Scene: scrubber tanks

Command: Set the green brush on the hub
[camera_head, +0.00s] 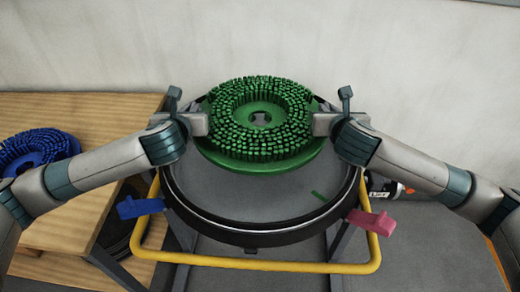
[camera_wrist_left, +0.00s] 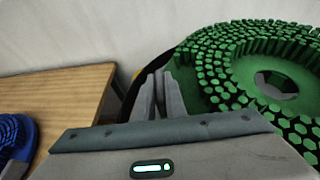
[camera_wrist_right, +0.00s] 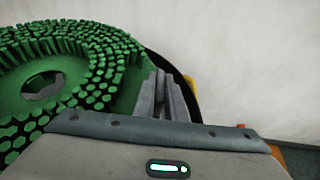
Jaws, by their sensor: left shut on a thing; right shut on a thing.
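The green brush (camera_head: 262,152) is a round disc with its bristles facing up and a hole in its middle. My left gripper (camera_head: 205,122) is shut on its left rim, and my right gripper (camera_head: 318,123) is shut on its right rim. The brush is over the far part of a round grey deck with a black rim (camera_head: 262,235). It also shows in the left wrist view (camera_wrist_left: 240,80) and the right wrist view (camera_wrist_right: 85,50). The hub is not visible; the brush may hide it. I cannot tell the height of the brush above the deck.
A blue brush (camera_head: 38,148) lies on a wooden table (camera_head: 95,110) at the left. A yellow bar (camera_head: 250,264) runs around the deck's front. A blue lever (camera_head: 140,206) and a pink lever (camera_head: 371,221) stick out at the sides. A pale wall (camera_head: 270,40) stands behind.

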